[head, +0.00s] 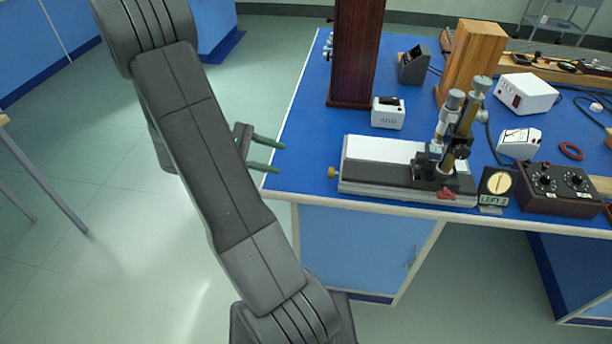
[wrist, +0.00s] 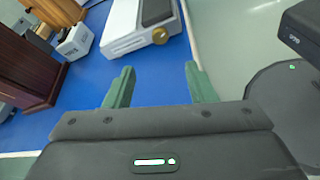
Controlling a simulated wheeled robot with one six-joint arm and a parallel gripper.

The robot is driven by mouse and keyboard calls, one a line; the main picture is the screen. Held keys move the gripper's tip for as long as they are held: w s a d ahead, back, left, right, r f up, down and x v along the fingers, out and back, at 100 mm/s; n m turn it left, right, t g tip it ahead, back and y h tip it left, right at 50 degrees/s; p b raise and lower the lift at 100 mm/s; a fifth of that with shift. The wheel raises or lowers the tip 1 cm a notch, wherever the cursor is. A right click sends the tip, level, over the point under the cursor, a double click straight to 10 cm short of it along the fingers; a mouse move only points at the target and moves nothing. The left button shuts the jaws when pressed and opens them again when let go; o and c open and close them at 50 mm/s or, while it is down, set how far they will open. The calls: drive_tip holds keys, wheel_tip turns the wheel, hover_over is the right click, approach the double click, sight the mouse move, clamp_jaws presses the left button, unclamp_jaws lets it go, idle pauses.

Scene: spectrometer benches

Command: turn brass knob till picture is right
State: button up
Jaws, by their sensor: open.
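The brass knob (head: 332,173) sticks out of the left end of a white and grey instrument base (head: 385,150) on the blue bench. It also shows in the wrist view (wrist: 160,36), ahead of my fingertips. The base carries a brass and grey microscope (head: 458,135) at its right. A small dark card (head: 496,187) beside it shows a pale yellow disc with a line across it and a label reading "LEFT" and an unclear digit. My gripper (head: 280,158) is open and empty, left of the knob and apart from it. Its two green fingers show in the wrist view (wrist: 159,72).
A dark wooden column (head: 355,50) and a small white box (head: 388,113) stand behind the base. A dark box with two dials (head: 555,185) is at right. The bench's left edge runs near my fingers, with open floor beyond.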

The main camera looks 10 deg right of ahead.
sight(331, 173)
drive_tip(key=shift+s+d, duration=0.1)
drive_tip(key=shift+s, duration=0.05)
drive_tip(key=shift+d+f, duration=0.1)
drive_tip(key=shift+d, duration=0.1)
drive_tip(key=x, duration=1.3)
drive_tip(key=shift+d, duration=0.15)
drive_tip(key=shift+c, duration=0.2)
drive_tip(key=c, duration=0.9)
